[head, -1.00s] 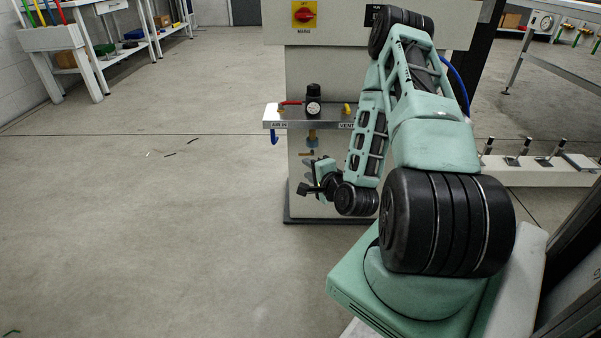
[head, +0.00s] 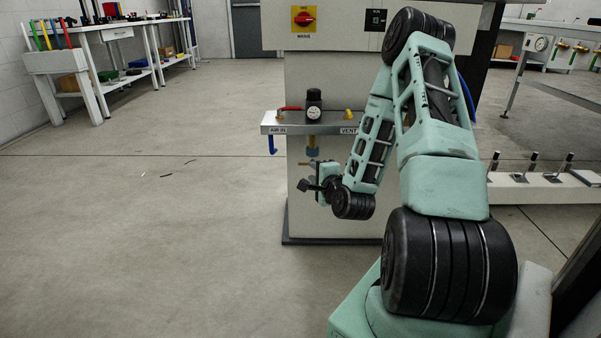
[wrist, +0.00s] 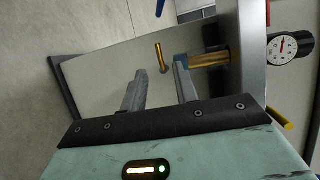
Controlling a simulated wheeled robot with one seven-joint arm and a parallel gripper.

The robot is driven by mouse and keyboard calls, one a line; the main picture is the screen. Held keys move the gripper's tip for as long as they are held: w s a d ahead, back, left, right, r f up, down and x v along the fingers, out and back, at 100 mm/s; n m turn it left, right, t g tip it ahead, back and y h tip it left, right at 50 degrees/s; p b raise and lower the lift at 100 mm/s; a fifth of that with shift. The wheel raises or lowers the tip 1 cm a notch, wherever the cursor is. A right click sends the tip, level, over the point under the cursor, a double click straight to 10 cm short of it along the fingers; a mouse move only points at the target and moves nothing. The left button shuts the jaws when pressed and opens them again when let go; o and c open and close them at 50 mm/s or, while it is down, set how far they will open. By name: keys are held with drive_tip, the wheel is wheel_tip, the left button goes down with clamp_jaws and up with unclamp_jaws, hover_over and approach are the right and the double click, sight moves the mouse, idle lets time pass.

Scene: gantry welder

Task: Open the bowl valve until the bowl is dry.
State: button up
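The bowl (head: 313,143) hangs under the regulator on the steel shelf, below the round gauge. In the wrist view, turned sideways, the bowl (wrist: 208,60) is an amber cylinder with a blue-grey end. A small brass lever (wrist: 159,52) sits beyond that end, on a grey stub; it also shows in the head view (head: 304,163). My gripper (head: 303,184) is just below the bowl and lever. In the wrist view my gripper (wrist: 160,72) is open, its two grey fingers apart. The lever appears between the fingertips; contact cannot be told. The water level inside the bowl is too small to see.
The shelf (head: 283,129) carries a red-handled valve (head: 289,108), the gauge (head: 313,113) and a yellow knob (head: 348,114). A blue handle (head: 271,144) hangs at its left end. The cabinet (head: 330,220) stands behind my gripper. Open floor lies left.

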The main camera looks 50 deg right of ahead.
sight(305, 164)
drive_tip(key=shift+w+d+f+b, duration=0.4)
drive_tip(key=shift+w+b, duration=0.2)
drive_tip(key=shift+b, duration=2.1)
drive_tip(key=b, duration=0.4)
drive_tip(key=shift+w+a+f, duration=0.1)
drive_tip(key=shift+w, duration=0.15)
drive_tip(key=b+x, duration=0.4)
drive_tip(key=x, duration=0.4)
drive_tip(key=shift+w+r, duration=0.2)
drive_tip(key=shift+w, duration=0.15)
clamp_jaws()
